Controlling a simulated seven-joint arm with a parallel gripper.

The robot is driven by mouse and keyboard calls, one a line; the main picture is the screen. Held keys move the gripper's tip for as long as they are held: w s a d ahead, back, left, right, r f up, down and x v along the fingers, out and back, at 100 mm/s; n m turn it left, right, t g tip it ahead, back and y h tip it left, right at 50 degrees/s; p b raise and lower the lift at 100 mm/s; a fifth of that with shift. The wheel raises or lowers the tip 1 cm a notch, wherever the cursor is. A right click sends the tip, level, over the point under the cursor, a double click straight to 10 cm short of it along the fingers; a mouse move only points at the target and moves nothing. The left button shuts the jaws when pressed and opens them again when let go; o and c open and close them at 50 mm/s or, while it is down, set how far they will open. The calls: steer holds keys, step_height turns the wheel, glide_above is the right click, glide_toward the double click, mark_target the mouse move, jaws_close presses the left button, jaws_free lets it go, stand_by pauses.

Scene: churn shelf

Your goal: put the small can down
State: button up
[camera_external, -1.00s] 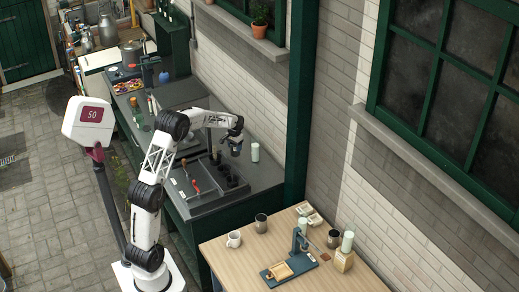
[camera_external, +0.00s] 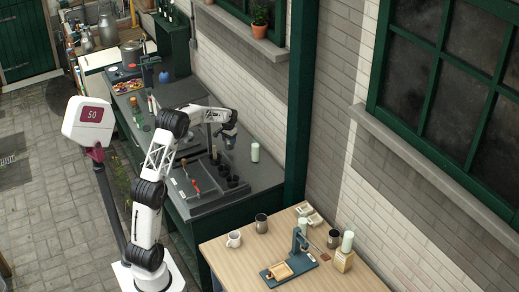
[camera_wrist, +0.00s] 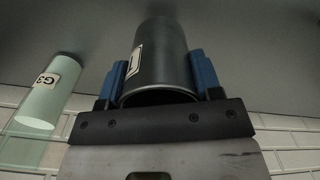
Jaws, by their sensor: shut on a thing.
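The small can (camera_wrist: 162,52) is a dark grey cylinder with a white label, seen in the wrist view. My gripper (camera_wrist: 158,82) is shut on it, with one blue finger on each side of the can. In the external view my gripper (camera_external: 229,141) hangs over the dark counter, near the wall and left of a pale green can. The held can is too small and dark there to make out clearly. I cannot tell whether its base touches the counter.
The pale green can (camera_external: 255,152) stands close to the gripper; it shows in the wrist view, marked G3 (camera_wrist: 49,91). Dark cups (camera_external: 232,181) and red-handled tools (camera_external: 194,184) lie in a tray area on the counter. The brick wall (camera_external: 228,65) is close behind.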

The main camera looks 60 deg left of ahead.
mark_target(229, 144)
steer(key=shift+f, duration=1.55)
steer(key=shift+f, duration=0.1)
steer(key=o, duration=1)
steer(key=shift+c, duration=0.2)
step_height(229, 144, up, 12)
